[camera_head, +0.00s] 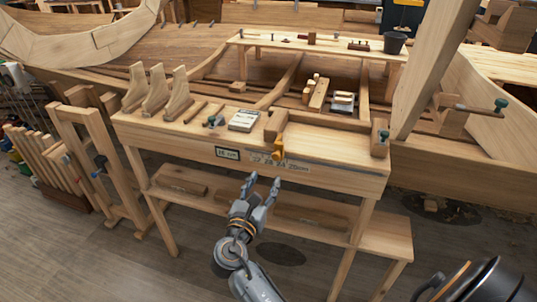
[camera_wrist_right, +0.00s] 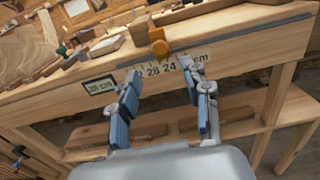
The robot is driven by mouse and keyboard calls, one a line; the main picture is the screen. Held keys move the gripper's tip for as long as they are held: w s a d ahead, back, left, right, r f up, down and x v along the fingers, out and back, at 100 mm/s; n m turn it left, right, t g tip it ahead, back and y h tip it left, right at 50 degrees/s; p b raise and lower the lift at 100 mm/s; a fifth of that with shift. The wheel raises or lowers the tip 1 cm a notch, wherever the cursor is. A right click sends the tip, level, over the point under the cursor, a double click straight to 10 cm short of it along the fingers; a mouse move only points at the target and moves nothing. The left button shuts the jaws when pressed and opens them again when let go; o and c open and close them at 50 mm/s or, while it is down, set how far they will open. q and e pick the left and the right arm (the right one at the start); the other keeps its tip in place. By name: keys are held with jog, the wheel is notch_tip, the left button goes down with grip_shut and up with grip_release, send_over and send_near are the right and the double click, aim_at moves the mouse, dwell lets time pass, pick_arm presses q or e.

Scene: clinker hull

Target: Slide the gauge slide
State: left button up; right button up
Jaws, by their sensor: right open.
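The gauge slide is a wooden block (camera_head: 275,124) with an orange-yellow knob (camera_head: 279,148) on the front of the workbench (camera_head: 340,178). The knob also shows in the right wrist view (camera_wrist_right: 159,46), above the gap between my fingers. A printed centimetre scale (camera_head: 290,165) runs along the bench front below the knob. A small framed cm sign (camera_head: 227,154) is to its left; its number is hard to read. My right gripper (camera_head: 263,181) is open and empty, in front of the bench and below the knob, apart from it. My left gripper is not in view.
Wooden brackets (camera_head: 155,90) and a pale block (camera_head: 244,120) sit on the left part. A lower shelf (camera_head: 300,215) runs under the bench. The hull lies behind.

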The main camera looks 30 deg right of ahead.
aim_at(275, 157)
jog(key=p+x, duration=0.1)
jog(key=x, duration=1.1)
jog(key=shift+w+f+p, duration=0.1)
jog(key=shift+w+p, duration=0.05)
jog(key=shift+p, duration=0.2)
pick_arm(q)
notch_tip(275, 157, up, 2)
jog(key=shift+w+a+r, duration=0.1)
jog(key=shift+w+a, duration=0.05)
pick_arm(e)
grip_shut()
